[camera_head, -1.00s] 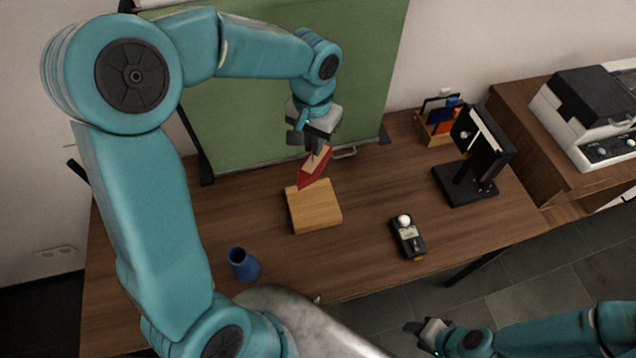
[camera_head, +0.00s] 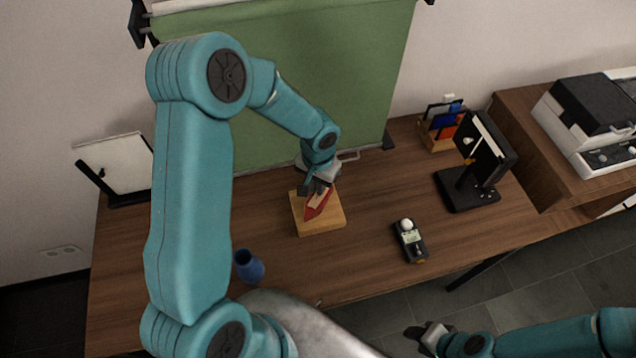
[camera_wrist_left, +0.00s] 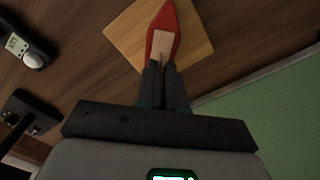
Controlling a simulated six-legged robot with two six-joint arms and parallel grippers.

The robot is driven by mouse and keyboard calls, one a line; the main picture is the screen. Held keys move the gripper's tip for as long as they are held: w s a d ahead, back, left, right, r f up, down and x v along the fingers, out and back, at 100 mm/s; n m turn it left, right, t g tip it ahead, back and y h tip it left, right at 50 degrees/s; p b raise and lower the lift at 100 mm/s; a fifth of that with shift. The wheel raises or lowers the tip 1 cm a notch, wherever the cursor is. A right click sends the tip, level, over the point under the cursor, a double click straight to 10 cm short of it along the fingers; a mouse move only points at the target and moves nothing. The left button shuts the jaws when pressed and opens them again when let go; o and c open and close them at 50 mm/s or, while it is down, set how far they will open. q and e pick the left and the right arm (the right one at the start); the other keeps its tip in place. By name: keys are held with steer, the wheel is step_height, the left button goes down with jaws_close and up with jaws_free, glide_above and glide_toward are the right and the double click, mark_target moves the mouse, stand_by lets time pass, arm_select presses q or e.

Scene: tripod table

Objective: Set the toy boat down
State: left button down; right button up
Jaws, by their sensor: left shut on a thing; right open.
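The toy boat (camera_head: 316,206) has a red hull and a pale wooden block on top. My left gripper (camera_head: 318,189) is shut on its upper end, and the boat hangs tilted in front of or over the square wooden block (camera_head: 334,221) on the table. In the left wrist view, the boat (camera_wrist_left: 162,38) lies between the fingertips of my left gripper (camera_wrist_left: 165,68) with the wooden block (camera_wrist_left: 198,45) behind it. I cannot tell whether the boat touches the block. My right gripper (camera_head: 428,335) is open and empty at the lower right, off the table.
A blue vase (camera_head: 249,266) stands front left on the table (camera_head: 380,185). A dark light meter (camera_head: 410,241) lies right of the block. A black stand (camera_head: 475,165) and a wooden organiser (camera_head: 440,130) stand at the right. A green screen (camera_head: 340,80) rises behind.

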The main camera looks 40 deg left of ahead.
arm_select(q)
steer(key=shift+s, duration=0.1)
steer(key=shift+f, duration=0.15)
steer(key=c, duration=1.3)
jaws_free()
steer(key=shift+w, duration=0.25)
steer(key=shift+o, duration=0.2)
steer(key=shift+s, duration=0.15)
